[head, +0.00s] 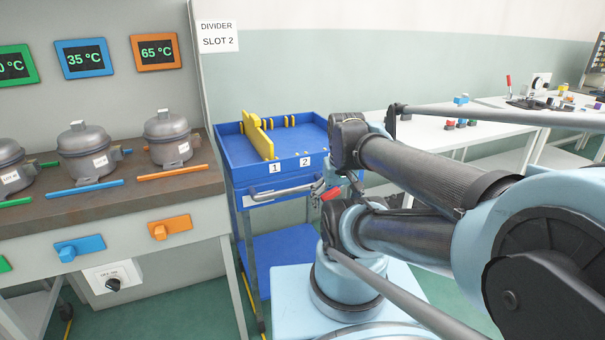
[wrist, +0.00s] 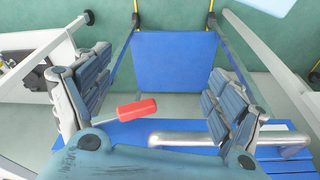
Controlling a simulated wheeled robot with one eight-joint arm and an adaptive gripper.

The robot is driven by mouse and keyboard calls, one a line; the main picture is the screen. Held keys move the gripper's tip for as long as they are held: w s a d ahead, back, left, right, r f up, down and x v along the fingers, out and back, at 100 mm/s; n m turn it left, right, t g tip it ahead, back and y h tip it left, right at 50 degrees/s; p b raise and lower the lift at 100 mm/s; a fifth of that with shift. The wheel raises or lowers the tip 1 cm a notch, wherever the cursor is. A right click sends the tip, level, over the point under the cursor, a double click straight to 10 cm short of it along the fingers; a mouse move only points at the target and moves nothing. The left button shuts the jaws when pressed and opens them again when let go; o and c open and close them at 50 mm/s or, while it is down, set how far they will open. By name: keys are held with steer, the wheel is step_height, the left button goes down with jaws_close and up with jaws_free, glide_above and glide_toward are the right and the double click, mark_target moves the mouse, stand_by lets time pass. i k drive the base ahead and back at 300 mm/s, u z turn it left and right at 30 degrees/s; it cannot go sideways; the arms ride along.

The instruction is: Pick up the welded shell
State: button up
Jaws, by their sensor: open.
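Three grey compressor shells stand on the brown-topped bench at the left of the head view: a right one (head: 168,140), a middle one (head: 87,155) and a left one (head: 10,170) cut by the frame edge. Each carries a white label, too small to read surely. I cannot tell which is the welded shell. My gripper (wrist: 160,85) is open and empty, its two fingers wide apart in the wrist view. In the head view it is at the blue cart's front, right of the bench and well apart from the shells. No shell shows in the wrist view.
The blue cart (head: 228,146) has a yellow divider (head: 259,138) and slots numbered 1 and 2. A red-handled piece (wrist: 137,109) shows between my fingers. A sign (head: 217,36) reads "DIVIDER SLOT 2". Temperature displays hang above the bench (head: 125,195). White tables stand at right.

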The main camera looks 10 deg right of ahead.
mark_target(87, 153)
steer(key=u, duration=1.8)
